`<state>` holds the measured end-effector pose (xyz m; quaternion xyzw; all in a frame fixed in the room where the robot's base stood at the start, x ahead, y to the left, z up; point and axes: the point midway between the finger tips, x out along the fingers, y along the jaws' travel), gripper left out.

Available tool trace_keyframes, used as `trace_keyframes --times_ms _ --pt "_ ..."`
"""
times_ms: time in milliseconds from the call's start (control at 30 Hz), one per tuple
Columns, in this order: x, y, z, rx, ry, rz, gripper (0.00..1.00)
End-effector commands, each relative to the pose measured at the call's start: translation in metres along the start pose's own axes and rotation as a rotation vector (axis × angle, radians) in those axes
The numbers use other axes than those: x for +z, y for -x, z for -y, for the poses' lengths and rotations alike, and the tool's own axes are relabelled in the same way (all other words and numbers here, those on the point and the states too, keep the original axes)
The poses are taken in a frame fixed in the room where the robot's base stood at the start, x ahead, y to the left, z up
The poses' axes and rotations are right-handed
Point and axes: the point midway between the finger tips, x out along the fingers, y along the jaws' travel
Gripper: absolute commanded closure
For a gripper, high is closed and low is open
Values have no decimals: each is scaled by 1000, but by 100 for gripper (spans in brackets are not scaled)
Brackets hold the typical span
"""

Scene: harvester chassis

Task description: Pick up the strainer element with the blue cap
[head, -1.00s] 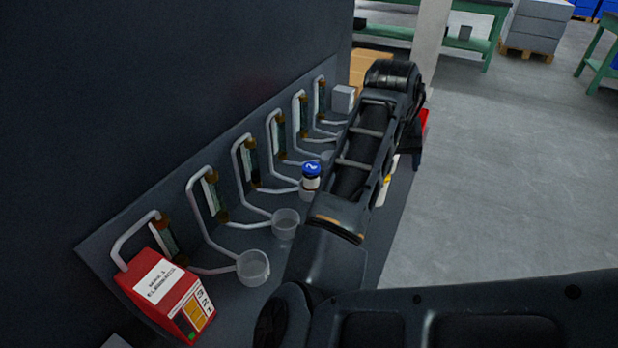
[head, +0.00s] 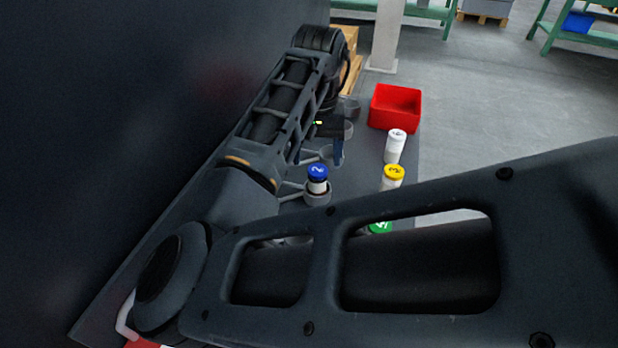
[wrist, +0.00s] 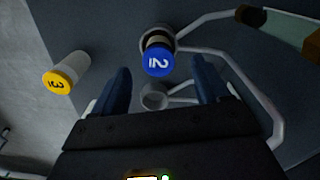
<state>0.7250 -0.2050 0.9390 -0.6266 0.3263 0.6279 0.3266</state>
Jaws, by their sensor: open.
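The strainer element with the blue cap (head: 317,174), marked 2, stands in a grey ring holder (head: 318,196) on the grey chassis ledge. In the wrist view the blue cap (wrist: 158,60) lies ahead of the fingertips, about midway between them. My gripper (wrist: 160,80) is open and empty, with its two blue fingers apart. In the head view my gripper (head: 325,145) is partly hidden by my arm, beyond the blue-capped element and apart from it.
A yellow-capped element (head: 393,176), a white-capped one (head: 396,145) and a green-capped one (head: 380,227) stand to the right. A red bin (head: 395,107) is behind them. An empty ring cup (wrist: 154,97) and bent pipes (wrist: 215,18) lie near my gripper.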

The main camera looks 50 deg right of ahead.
Motion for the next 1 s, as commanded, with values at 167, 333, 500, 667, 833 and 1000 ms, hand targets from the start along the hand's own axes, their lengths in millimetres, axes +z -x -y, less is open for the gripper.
trace_keyframes --times_ms 167,333,500,667,833,1000 --pt "0 -18 0 -1 0 1 25" --pt "-2 -39 -2 0 0 2 25" --pt "-3 -61 -2 -1 -1 1 25" --pt "-4 -68 -2 0 -1 -1 25" --pt "-4 -68 -2 0 -1 -2 26" --pt "-4 -67 -2 0 -1 -2 42"
